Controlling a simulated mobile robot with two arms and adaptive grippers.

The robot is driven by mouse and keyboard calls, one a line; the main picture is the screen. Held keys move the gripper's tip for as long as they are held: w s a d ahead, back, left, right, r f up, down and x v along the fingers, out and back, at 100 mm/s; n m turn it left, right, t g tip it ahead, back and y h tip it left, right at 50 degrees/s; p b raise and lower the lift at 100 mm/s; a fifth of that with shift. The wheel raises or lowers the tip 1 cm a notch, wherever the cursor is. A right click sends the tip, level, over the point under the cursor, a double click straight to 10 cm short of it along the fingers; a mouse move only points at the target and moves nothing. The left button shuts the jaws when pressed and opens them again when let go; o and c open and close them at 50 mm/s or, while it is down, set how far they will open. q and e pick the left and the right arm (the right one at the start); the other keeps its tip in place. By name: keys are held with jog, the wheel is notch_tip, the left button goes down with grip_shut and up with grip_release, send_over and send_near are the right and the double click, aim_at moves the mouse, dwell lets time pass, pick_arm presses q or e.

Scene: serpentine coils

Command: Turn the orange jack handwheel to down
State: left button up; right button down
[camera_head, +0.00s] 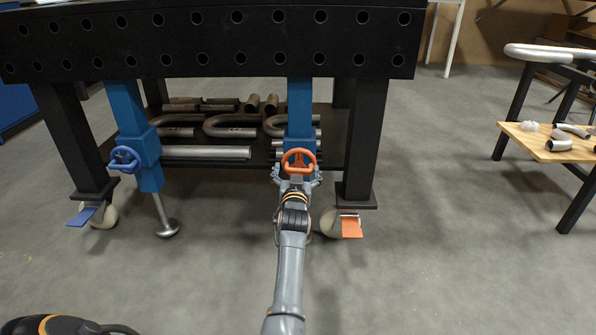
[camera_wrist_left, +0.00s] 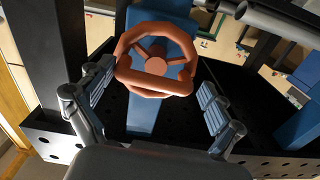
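The orange jack handwheel (camera_head: 299,153) sits on the front of the right blue jack column (camera_head: 300,103) under the black table. It also shows close up in the left wrist view (camera_wrist_left: 156,66). My left gripper (camera_head: 297,175) is at the wheel, its arm reaching up from the bottom of the head view. In the left wrist view its two fingers (camera_wrist_left: 157,80) are spread wide, one on each side of the wheel's lower half. I cannot tell whether they touch the rim. The arm hides the lower end of this jack. My right gripper is not in view.
A blue handwheel (camera_head: 125,159) is on the left jack, whose round foot (camera_head: 167,228) is at floor level. An orange caster pedal (camera_head: 351,228) is just right of my left arm. Bent pipes (camera_head: 232,126) lie on the lower shelf.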

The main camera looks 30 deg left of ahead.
pick_arm(q)
notch_tip(320, 180, up, 10)
jog(key=shift+f, duration=0.1)
dwell(0.6)
dwell(0.4)
